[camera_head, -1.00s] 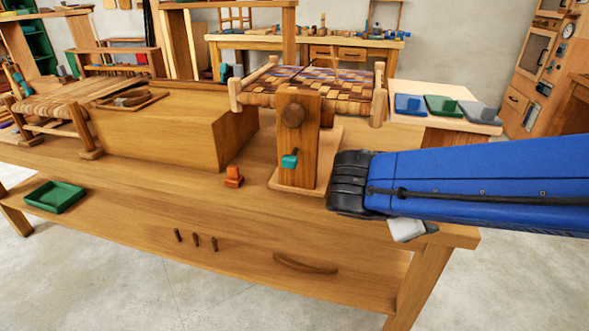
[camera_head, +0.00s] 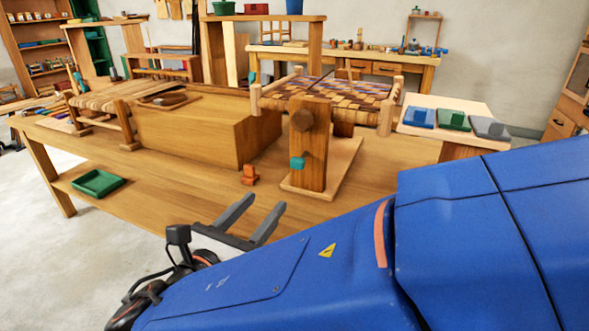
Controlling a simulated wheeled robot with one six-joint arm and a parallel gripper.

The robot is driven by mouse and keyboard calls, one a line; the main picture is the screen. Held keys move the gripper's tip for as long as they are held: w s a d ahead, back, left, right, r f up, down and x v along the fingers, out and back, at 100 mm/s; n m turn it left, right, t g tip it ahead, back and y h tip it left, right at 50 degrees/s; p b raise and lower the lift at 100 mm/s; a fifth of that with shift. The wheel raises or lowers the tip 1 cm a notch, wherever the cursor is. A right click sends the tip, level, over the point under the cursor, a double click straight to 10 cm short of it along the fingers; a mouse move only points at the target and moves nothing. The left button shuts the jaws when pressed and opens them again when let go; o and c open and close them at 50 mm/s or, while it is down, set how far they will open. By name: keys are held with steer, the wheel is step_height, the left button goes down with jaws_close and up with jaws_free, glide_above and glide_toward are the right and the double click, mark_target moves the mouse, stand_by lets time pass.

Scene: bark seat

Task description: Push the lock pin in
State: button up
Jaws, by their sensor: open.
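A wooden post (camera_head: 311,146) stands upright on a flat base at the front of the bench. My gripper (camera_head: 265,202) is open and empty, in front of the bench's front edge in the picture. Its two grey fingers point up and right, below and left of the teal piece and apart from it.
A small orange block (camera_head: 249,175) stands on the bench left of the post. A woven seat frame (camera_head: 330,92) is behind the post. A large wooden block (camera_head: 195,128) is to the left. Blue, green and grey trays (camera_head: 453,120) lie at the right. A green tray (camera_head: 97,183) is on the lower shelf.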

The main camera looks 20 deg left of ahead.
mark_target(296, 165)
steer(key=w, duration=1.1)
steer(key=w+d, duration=0.1)
steer(key=w, duration=0.5)
steer(key=shift+c, duration=0.6)
jaws_close()
steer(key=shift+w+r, duration=0.1)
steer(key=shift+w, duration=1.2)
steer(key=shift+o, duration=0.6)
jaws_free()
steer(key=shift+w, duration=0.1)
steer(key=s+a, duration=0.1)
steer(key=s, duration=1.6)
steer(key=shift+s, duration=0.2)
